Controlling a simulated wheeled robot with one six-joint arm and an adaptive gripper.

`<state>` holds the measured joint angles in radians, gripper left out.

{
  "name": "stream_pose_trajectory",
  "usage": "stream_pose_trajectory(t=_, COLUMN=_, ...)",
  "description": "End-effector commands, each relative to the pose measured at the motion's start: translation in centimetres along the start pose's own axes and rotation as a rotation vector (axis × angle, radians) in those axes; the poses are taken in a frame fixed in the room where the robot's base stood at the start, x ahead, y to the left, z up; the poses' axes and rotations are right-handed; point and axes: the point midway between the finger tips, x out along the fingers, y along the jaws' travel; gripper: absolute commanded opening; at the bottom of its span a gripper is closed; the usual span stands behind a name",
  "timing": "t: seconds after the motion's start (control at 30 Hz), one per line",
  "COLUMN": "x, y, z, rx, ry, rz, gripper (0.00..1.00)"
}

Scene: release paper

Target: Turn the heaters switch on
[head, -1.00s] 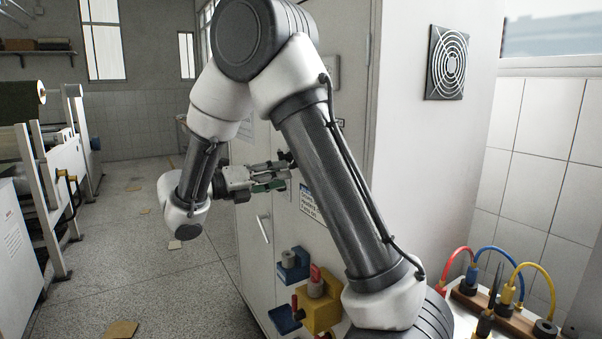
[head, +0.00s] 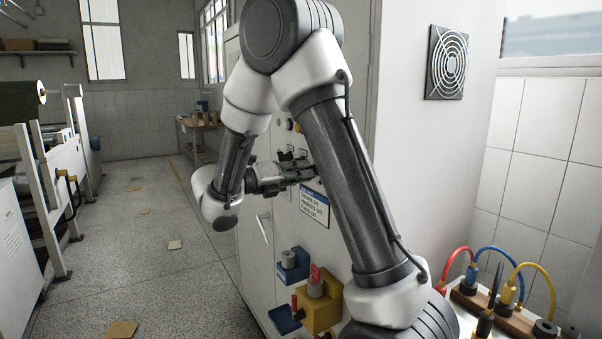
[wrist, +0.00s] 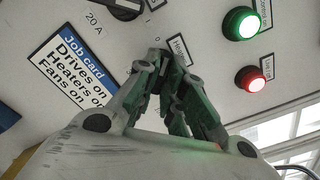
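My gripper (wrist: 163,62) has its green-grey fingers up against the grey control panel (wrist: 205,30) in the wrist view. The fingertips come close together beside the label that appears to read "Heaters" (wrist: 179,49). The heaters switch is mostly hidden by the fingertips; a dark bit shows there, and I cannot tell whether they grip it. In the head view my gripper (head: 306,171) reaches the cabinet front (head: 262,212), partly behind my own arm.
A job card (wrist: 70,68) reads "Drives on, Heaters on, Fans on". A black rotary knob (wrist: 122,8) sits near "20 A". A lit green lamp (wrist: 241,23) and red lamp (wrist: 250,78) are at right. Blue and yellow lockout-like blocks (head: 318,306) stick out below.

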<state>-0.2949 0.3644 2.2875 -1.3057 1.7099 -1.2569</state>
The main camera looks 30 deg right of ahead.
Motion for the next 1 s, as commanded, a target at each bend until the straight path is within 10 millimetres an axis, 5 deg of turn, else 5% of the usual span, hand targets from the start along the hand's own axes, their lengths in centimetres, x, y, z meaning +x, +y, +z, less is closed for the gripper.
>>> stream_pose_trajectory(t=0.47, x=-0.01, y=0.03, z=-0.01, rx=0.067, ry=0.0, rz=0.001, gripper=0.0)
stream_pose_trajectory(t=1.0, x=-0.02, y=0.03, z=-0.02, rx=0.516, ry=0.001, rz=0.001, gripper=0.0)
